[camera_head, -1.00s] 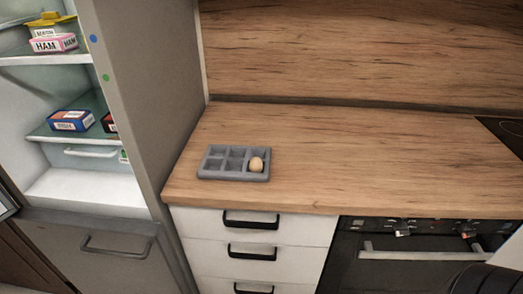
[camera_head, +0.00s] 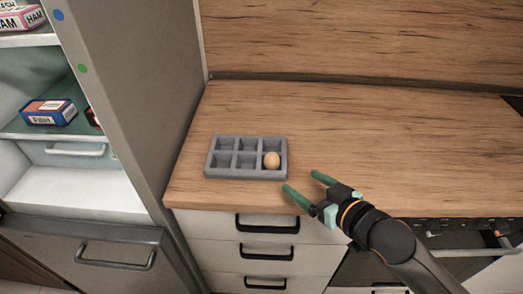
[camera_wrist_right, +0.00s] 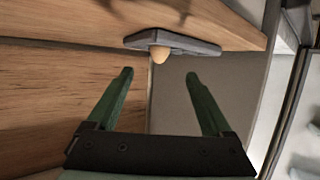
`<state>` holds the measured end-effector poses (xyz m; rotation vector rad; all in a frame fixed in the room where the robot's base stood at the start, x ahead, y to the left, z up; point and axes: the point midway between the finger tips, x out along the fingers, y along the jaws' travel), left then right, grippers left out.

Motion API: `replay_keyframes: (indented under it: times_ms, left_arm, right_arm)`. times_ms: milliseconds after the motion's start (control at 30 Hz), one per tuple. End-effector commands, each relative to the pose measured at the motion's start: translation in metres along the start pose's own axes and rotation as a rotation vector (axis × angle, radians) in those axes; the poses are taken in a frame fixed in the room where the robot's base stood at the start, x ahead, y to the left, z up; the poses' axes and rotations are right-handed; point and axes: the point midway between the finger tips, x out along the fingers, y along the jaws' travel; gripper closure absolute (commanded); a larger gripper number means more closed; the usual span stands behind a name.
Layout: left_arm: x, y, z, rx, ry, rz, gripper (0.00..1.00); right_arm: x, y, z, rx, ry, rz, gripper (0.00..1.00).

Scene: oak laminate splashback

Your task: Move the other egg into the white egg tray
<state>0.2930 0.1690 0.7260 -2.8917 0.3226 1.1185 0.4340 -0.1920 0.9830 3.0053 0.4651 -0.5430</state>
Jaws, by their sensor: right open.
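A tray (camera_head: 250,174) with six compartments lies on the wooden counter near its front left; it looks grey rather than white. One brown egg (camera_head: 271,160) sits in its front right compartment, and the other compartments look empty. My right gripper (camera_head: 301,182) is open and empty, just right of the tray near the counter's front edge, its green fingers pointing toward the tray. In the right wrist view, the tray (camera_wrist_right: 190,47) and egg (camera_wrist_right: 159,55) show beyond the open fingers (camera_wrist_right: 160,75). No second egg shows. My left gripper is not in view.
An open fridge stands at the left, with a ham box (camera_head: 19,19) and a blue box (camera_head: 47,112) on its shelves. Its side panel (camera_head: 135,90) rises beside the counter. Drawers (camera_head: 266,250) lie below. The counter (camera_head: 390,130) right of the tray is clear.

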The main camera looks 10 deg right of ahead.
Motion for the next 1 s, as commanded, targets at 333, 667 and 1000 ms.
replay_keyframes:
  times_ms: [333,667,1000]
  left_arm:
    - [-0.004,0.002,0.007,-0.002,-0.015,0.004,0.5]
    - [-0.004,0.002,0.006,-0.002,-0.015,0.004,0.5]
    - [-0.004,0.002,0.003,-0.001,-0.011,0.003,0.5]
  right_arm:
    - [0.049,0.0,-0.006,-0.002,0.007,-0.001,0.16]
    - [0.077,-0.001,-0.005,-0.002,0.006,-0.002,0.16]
    - [0.119,-0.001,-0.007,-0.002,0.005,-0.002,0.16]
